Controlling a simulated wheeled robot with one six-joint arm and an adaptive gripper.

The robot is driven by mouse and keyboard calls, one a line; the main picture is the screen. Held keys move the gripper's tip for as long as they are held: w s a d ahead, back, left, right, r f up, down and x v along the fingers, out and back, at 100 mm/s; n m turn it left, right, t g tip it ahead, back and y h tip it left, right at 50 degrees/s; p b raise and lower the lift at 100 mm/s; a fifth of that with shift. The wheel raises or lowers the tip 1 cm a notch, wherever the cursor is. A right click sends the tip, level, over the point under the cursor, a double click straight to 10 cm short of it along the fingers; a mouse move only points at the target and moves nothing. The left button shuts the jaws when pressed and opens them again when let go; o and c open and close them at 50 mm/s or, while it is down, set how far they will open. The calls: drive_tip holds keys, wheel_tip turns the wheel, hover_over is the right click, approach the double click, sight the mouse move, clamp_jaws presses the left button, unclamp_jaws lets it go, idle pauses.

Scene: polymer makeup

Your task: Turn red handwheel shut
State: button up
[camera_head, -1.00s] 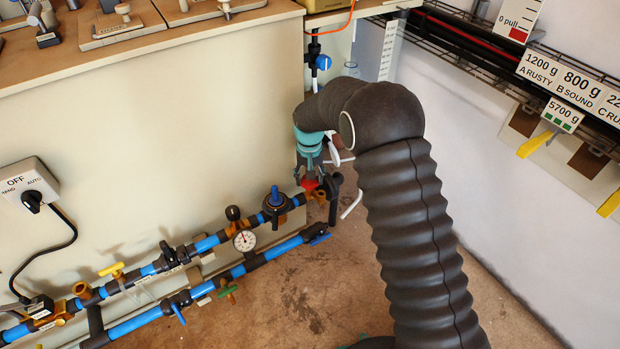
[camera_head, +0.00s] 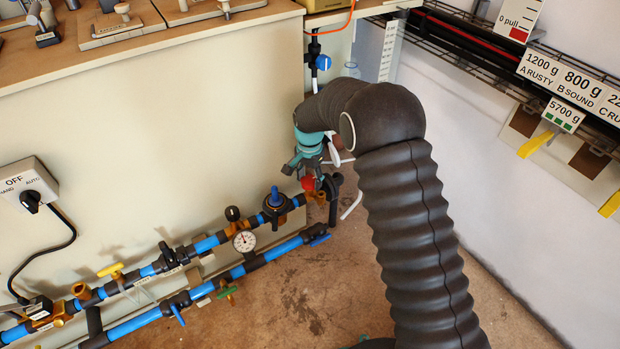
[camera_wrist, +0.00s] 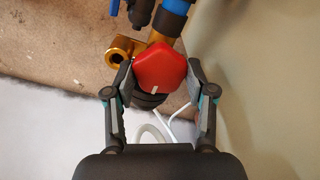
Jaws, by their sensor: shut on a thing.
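The red handwheel (camera_wrist: 158,68) sits between the two fingers of my gripper (camera_wrist: 157,76) in the wrist view. It is a rounded, lobed knob with a short white mark on its edge nearest the gripper body. The fingers close on it from left and right. In the head view the red handwheel (camera_head: 308,183) shows at the right end of the upper blue pipe, just below my teal and grey gripper (camera_head: 306,176). The gripper partly covers it there.
A brass fitting (camera_wrist: 122,50) and blue pipe lie close to the handwheel. A pressure gauge (camera_head: 244,241) and a blue-topped valve (camera_head: 275,200) stand left along the pipe. The bench panel (camera_head: 150,130) rises behind. White tubing (camera_wrist: 152,134) hangs near the fingers.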

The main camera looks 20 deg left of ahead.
sight(309, 180)
drive_tip(key=shift+s+f, duration=0.15)
idle(0.3)
drive_tip(key=o, duration=1.2)
drive_tip(key=shift+c, duration=0.2)
drive_tip(key=shift+r, duration=0.5)
wheel_tip(309, 180, up, 11)
